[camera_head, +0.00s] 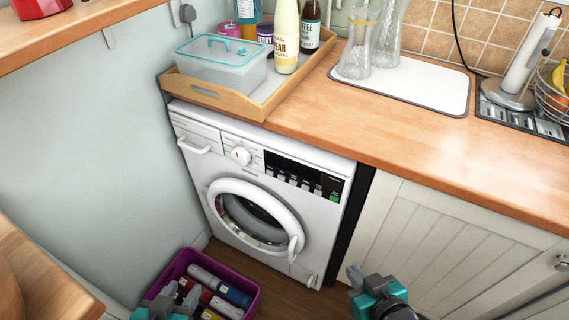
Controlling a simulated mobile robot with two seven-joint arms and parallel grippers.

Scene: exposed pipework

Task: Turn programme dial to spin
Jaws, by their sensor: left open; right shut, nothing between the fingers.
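A white washing machine (278,242) stands under the wooden worktop, its round door closed. The programme dial (241,155) is a white knob with a small red mark on the upper left of the front panel. The setting it points to is too small to read. A dark display and several buttons (300,176) lie to its right. My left gripper (181,293) is open at the bottom left, in front of the purple crate and well below the dial. My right gripper (354,273) is shut and empty at the bottom, right of the machine. Neither touches the machine.
A purple crate (256,303) with bottles stands on the floor before the machine. A wooden tray (215,97) with a box and bottles sits on the worktop (430,140) above. A wooden surface (45,275) juts in at lower left. White cupboards (440,240) stand right.

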